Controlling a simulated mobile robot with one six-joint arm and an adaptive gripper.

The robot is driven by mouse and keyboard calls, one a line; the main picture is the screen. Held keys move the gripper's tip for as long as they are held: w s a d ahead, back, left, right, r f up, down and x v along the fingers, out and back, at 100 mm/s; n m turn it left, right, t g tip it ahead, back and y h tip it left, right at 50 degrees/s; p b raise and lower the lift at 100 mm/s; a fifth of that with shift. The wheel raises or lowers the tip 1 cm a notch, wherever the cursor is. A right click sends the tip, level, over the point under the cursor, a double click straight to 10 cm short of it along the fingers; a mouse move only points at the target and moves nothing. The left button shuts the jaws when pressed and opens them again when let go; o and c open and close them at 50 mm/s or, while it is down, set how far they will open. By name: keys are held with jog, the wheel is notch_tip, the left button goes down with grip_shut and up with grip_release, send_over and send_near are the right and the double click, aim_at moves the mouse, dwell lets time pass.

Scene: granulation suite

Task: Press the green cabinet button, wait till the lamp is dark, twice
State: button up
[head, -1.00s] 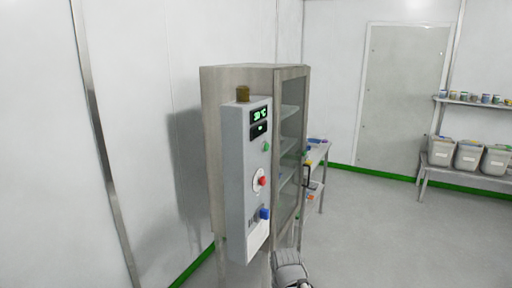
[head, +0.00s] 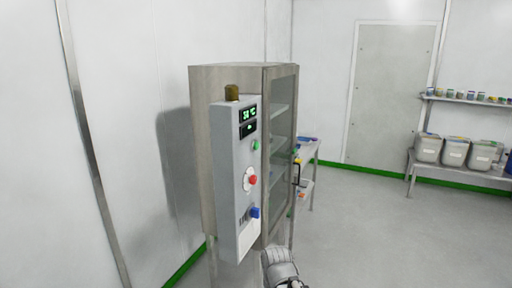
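The cabinet (head: 204,150) stands against the left wall with a glass door and shelves. A grey control box (head: 228,190) is on its near side. On the box are the green button (head: 256,145), a red button (head: 253,180) on a pale disc and a blue knob (head: 255,212). The lamp (head: 232,92) on top of the box is brownish amber and looks dark. A small green-lit display (head: 249,113) is above the green button. Part of my arm shows at the bottom edge, below the box. The fingertips are not visible, and nothing of mine touches the button.
A small table (head: 309,150) with items stands behind the cabinet. Lidded bins (head: 428,148) stand on a bench at the right, under a shelf of jars (head: 467,98). The floor in the middle is clear.

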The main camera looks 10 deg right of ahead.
grip_shut()
dwell(1.1)
